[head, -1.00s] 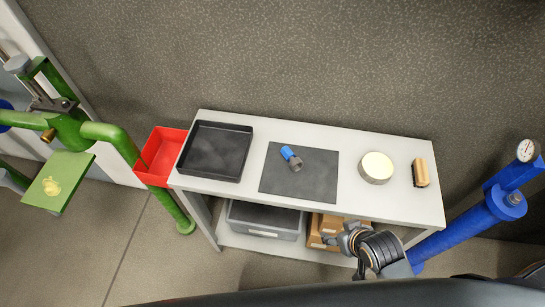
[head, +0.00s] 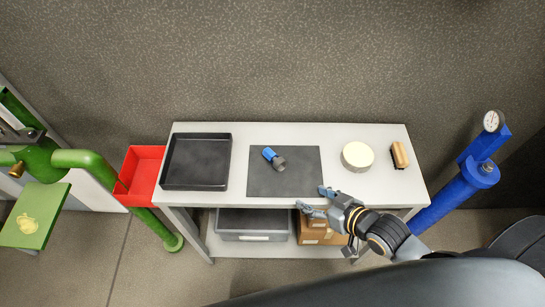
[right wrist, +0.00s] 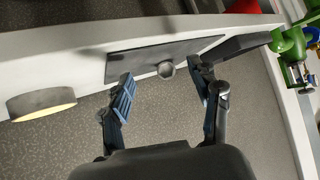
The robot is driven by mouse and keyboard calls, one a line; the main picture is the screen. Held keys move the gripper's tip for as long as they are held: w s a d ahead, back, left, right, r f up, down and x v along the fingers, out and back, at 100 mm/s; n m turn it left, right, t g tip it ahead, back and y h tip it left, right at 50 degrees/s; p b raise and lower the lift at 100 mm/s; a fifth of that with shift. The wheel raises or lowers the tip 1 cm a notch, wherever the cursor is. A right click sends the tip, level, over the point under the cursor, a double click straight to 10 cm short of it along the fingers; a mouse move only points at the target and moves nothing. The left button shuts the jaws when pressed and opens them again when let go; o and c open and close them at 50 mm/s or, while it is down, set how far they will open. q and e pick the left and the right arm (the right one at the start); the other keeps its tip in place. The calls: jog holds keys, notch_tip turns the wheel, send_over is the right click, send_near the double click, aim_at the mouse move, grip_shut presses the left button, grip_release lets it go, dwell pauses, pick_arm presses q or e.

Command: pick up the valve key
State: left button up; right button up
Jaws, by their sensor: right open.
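The valve key (head: 273,158), a short piece with a blue handle and a dark grey head, lies on the dark mat (head: 262,185) on the bench. In the right wrist view its grey head (right wrist: 166,70) shows on the mat, beyond and between my fingers. My right gripper (head: 312,200) is open and empty, at the bench's front edge, to the lower right of the key and apart from it. In the right wrist view its two fingers (right wrist: 165,90) are spread wide. My left gripper is not in view.
A black tray (head: 226,162) stands left on the bench; a round cream-topped tin (head: 357,156) and a brush (head: 400,155) stand right. A red bin (head: 130,180) is at the left end. Green pipework (head: 90,158) and a blue pipe (head: 440,206) flank the bench.

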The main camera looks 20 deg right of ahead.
aim_at(283, 171)
jog(key=shift+w+d+r+t+y, duration=0.4)
jog(key=shift+d+r+t, duration=0.05)
jog(key=shift+r, duration=0.1)
jog(key=shift+w+d+r+t+y, duration=0.4)
jog(key=shift+r+t, duration=0.05)
jog(key=shift+r, duration=0.1)
jog(key=shift+w+r, duration=0.1)
jog(key=shift+w, duration=0.35)
jog(key=x, duration=0.8)
jog(key=shift+a+r, duration=0.1)
jog(key=shift+r, duration=0.05)
jog(key=shift+p+x, duration=0.8)
jog(key=shift+x, duration=1.85)
jog(key=shift+a+r, duration=0.2)
jog(key=shift+r, duration=0.05)
jog(key=c, duration=1.3)
